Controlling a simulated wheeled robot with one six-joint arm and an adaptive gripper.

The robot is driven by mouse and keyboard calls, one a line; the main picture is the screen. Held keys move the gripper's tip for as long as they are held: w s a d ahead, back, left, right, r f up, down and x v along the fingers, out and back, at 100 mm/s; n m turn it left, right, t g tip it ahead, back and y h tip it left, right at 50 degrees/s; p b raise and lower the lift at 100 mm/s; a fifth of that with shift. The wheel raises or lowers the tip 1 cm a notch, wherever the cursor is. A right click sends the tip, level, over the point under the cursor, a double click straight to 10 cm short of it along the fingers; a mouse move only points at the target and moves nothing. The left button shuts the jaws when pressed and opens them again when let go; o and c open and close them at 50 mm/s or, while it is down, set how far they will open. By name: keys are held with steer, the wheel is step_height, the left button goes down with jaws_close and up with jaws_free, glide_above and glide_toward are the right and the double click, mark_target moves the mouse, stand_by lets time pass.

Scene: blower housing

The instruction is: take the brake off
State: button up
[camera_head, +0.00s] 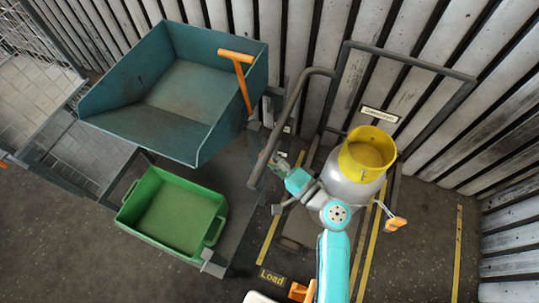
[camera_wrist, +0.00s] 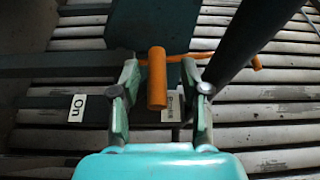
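An orange cylindrical handle (camera_wrist: 157,80) stands in the middle of the wrist view, its end toward the camera. A white "On" label (camera_wrist: 77,108) is to its left, and a partly hidden label (camera_wrist: 172,107) that seems to read "Brake" is just behind it at right. My gripper (camera_wrist: 160,72) is open, with one finger on each side of the handle and a gap visible on both sides. In the head view my gripper (camera_head: 281,163) is beside the grey frame, right of the blue skip; I cannot make out the brake handle there.
A blue tipping skip (camera_head: 183,92) with an orange T-shaped lever (camera_head: 241,75) stands at left. A green crate (camera_head: 175,212) is below it. A grey tubular frame (camera_head: 290,115) and a yellow-topped vessel (camera_head: 352,185) are close to my arm. Open floor lies at lower left.

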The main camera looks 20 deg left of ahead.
steer(key=v, duration=1.1)
steer(key=shift+d, duration=0.1)
steer(key=s+d+f+m+t+h, duration=0.3)
steer(key=s+d+f+t+h, duration=0.2)
steer(key=s+d+f+h, duration=0.85)
steer(key=s+d+r+n+t+h, duration=0.2)
steer(key=s+d+r+n, duration=0.1)
steer(key=s+d+r, duration=0.2)
steer(key=s+d+r+n+t+h, duration=0.1)
steer(key=s+d+r+n+t, duration=0.1)
steer(key=s+d+r, duration=0.3)
steer(key=s+r+n, duration=0.1)
steer(key=s+r, duration=0.3)
steer(key=r, duration=0.3)
steer(key=shift+d+r+h, duration=0.15)
steer(key=shift+r+h, duration=0.2)
